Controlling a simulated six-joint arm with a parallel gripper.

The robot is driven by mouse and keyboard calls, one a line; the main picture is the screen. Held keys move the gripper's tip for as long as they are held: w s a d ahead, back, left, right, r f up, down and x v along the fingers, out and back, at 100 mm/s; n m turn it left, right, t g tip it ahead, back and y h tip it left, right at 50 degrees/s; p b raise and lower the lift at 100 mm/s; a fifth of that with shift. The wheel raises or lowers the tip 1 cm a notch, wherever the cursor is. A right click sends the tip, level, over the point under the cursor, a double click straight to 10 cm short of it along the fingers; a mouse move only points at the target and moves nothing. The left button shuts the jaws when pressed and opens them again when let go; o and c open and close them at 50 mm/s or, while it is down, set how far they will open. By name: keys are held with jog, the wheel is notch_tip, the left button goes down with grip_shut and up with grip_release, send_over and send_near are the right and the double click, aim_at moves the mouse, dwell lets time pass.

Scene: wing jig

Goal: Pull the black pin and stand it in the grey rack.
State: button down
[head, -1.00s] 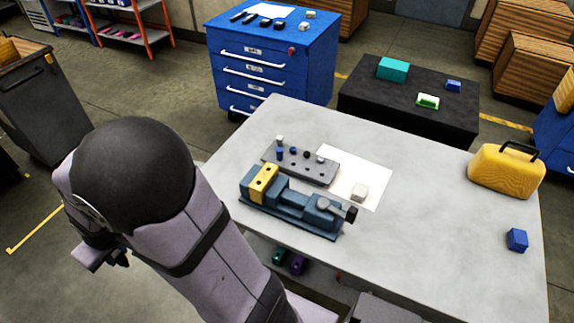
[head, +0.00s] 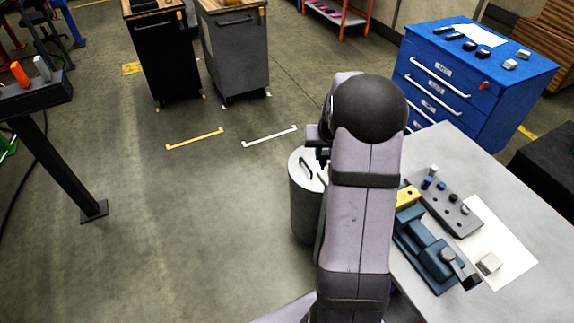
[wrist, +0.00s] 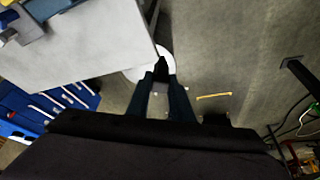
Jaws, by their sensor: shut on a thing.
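My gripper (wrist: 160,82) is shut on a small dark piece (wrist: 161,68), which looks like the black pin, between its fingertips in the wrist view. In the head view my gripper (head: 322,150) is partly hidden by my arm, left of the table and above a round grey bin; the pin cannot be made out there. The grey rack (head: 462,222) lies on the table, with blue, pale and dark pegs or holes along it. The blue jig (head: 420,243) with a yellow block (head: 408,197) stands in front of the rack, partly behind my arm.
The round grey bin (head: 304,215) stands on the floor beside the table's left edge; its pale lid (wrist: 134,73) shows in the wrist view. A blue drawer cabinet (head: 470,85) stands behind.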

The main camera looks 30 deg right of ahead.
jog(key=s+d+m+h+p, duration=0.1)
jog(key=s+d+m, duration=0.4)
jog(key=d, duration=1.3)
jog(key=s+d+f+m+g+h, duration=0.1)
jog(key=s+d+f, duration=0.1)
jog(key=s+d, duration=1.2)
jog(key=s+p, duration=0.1)
jog(key=s, duration=0.2)
jog(key=shift+d+f+m+g, duration=0.3)
jog(key=shift+d+m, duration=0.05)
jog(key=shift+m, duration=0.05)
jog(key=shift+s+f, duration=0.1)
notch_tip(320, 180, down, 6)
jog(key=b, duration=0.3)
jog(key=shift+b, duration=0.35)
jog(key=shift+f, duration=0.25)
jog(key=shift+f+b, duration=1.15)
jog(key=shift+f, duration=0.1)
